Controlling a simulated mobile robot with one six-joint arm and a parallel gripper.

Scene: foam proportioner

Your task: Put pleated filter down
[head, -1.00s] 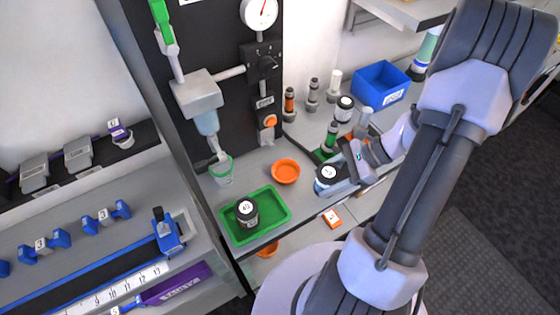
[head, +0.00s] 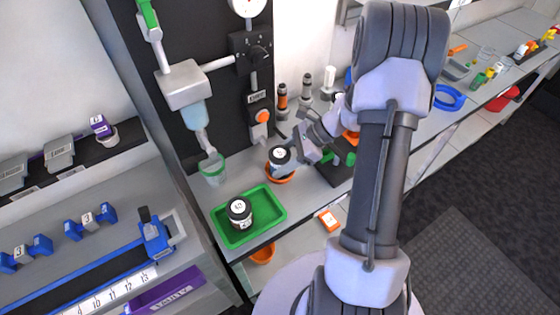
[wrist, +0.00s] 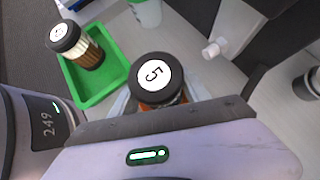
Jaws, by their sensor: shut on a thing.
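My gripper (head: 300,157) is shut on a short cylinder with a black cap and a round white label, which I take for the pleated filter (head: 279,156). A similar black-capped cylinder (head: 239,212) with brown and white stripes (wrist: 84,50) stands in the green tray (head: 225,238).
A clear cup with a green rim (head: 212,168) stands under the nozzle of the black panel, left of the dish. Several small cylinders (head: 283,100) stand behind my gripper.

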